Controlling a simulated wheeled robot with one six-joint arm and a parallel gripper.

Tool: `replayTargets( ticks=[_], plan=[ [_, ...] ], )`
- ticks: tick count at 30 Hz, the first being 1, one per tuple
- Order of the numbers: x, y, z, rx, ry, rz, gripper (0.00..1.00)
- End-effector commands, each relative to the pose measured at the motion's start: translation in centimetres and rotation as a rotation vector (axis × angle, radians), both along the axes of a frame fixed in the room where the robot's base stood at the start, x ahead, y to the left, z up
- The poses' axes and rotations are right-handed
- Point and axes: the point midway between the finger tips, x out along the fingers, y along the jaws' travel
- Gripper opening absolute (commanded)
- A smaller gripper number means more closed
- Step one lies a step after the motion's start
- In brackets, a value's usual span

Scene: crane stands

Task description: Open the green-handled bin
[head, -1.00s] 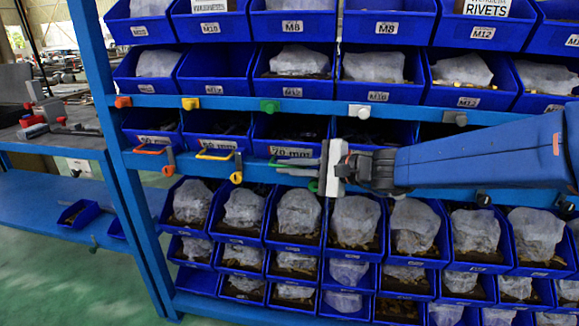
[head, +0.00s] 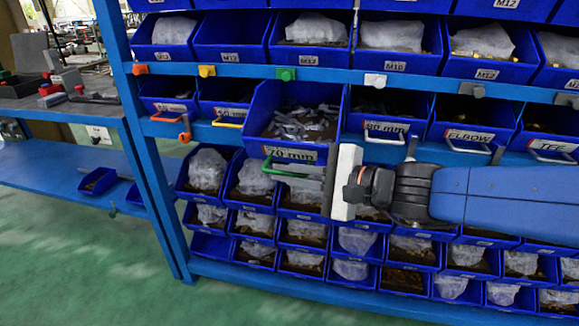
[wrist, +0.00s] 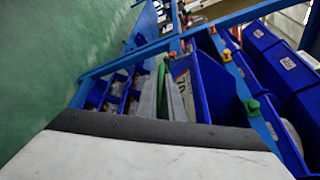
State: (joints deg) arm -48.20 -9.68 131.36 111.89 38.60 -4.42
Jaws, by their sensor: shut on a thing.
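The green-handled bin (head: 262,112) is blue, with a "70 mm" label on its front and many small grey pieces inside. It sticks out of its row, well in front of its neighbours. Its green handle (head: 272,163) hangs at the lower front edge. My gripper (head: 305,174) is shut on this handle, its pale fingers partly hiding it. In the wrist view the green handle (wrist: 161,85) shows between the grey fingers, beside the blue bin front (wrist: 212,90). The grip contact itself is partly hidden.
A bin with an orange handle (head: 166,118) and one with a yellow handle (head: 228,124) sit pushed in to the left. White-handled bins (head: 385,139) sit to the right. Filled bins (head: 205,172) stand in rows below. Green floor (head: 90,270) is free at the lower left.

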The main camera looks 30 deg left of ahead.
Motion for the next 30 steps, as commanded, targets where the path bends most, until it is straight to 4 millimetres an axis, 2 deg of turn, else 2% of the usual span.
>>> replayTargets(
  ticks=[9, 10, 12, 25, 30],
  plan=[
    [0.0, -0.1, -0.1, -0.002, 0.001, -0.001, 0.0],
    [0.0, 0.0, -0.1, -0.002, 0.001, -0.001, 0.12],
    [0.0, 0.0, -0.1, -0.002, 0.001, -0.001, 0.26],
    [0.0, -0.1, 0.0, -0.001, 0.0, -0.001, 0.26],
    [-0.1, -1.3, 0.3, 0.001, 0.0, -0.003, 0.26]
  ],
)
